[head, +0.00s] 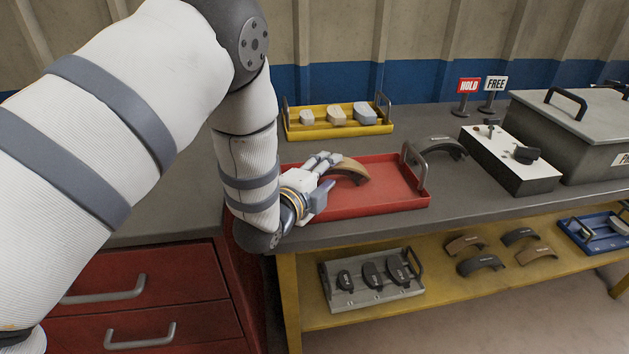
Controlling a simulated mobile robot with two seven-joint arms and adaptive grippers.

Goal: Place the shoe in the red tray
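The red tray (388,199) lies on the grey workbench, with a metal handle at its right end; my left arm covers its left end. A curved brown brake shoe (352,169) shows over the back middle part of the tray. Whether it rests on the tray floor or is a little above it is not clear. My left gripper (328,170) is at the left end of the shoe, over the tray, its fingers overlapping the shoe in the picture. I cannot tell whether the fingers are closed on it. My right gripper is out of view.
A yellow tray (350,131) with several pale pieces stands behind. A dark shoe (447,147), a white-topped fixture (510,169), a grey case (575,125) and HOLD (469,86) and FREE (495,83) signs stand right. The lower shelf holds a grey tray (376,299) and loose shoes.

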